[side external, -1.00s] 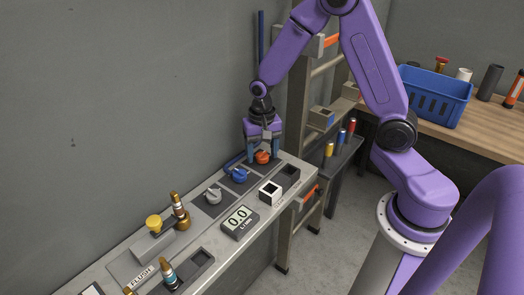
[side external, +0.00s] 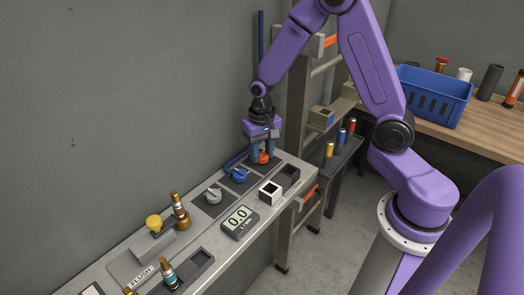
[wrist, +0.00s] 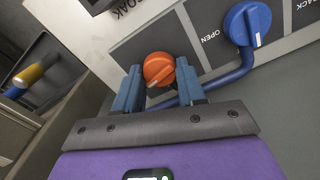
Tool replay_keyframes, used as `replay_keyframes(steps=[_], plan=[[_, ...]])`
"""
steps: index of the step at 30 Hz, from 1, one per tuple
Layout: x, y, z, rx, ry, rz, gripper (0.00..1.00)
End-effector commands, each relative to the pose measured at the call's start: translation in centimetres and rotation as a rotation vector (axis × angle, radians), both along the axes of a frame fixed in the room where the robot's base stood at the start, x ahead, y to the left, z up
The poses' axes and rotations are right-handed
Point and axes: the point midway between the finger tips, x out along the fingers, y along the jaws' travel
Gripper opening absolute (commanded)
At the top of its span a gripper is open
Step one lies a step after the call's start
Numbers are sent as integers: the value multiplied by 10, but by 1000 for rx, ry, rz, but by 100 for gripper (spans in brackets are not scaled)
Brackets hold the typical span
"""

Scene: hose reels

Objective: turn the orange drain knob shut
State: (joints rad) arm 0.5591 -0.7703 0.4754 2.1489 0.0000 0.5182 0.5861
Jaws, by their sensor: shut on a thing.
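In the side view the fingers hide part of the knob.
A blue knob (side external: 239,175) is beside the orange one, marked OPEN in the wrist view. Beyond it are a grey knob (side external: 213,196), a flow display (side external: 240,222) reading 0.0 and a white square block (side external: 270,192). A rack (side external: 320,118) stands close on the right.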

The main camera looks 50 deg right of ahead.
Motion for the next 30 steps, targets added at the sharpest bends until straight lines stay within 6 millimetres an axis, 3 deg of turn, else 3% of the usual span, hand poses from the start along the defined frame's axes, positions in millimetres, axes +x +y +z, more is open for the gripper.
replay_keyframes(steps=[30], plan=[[1,2,1,-1,-5,956,9]])
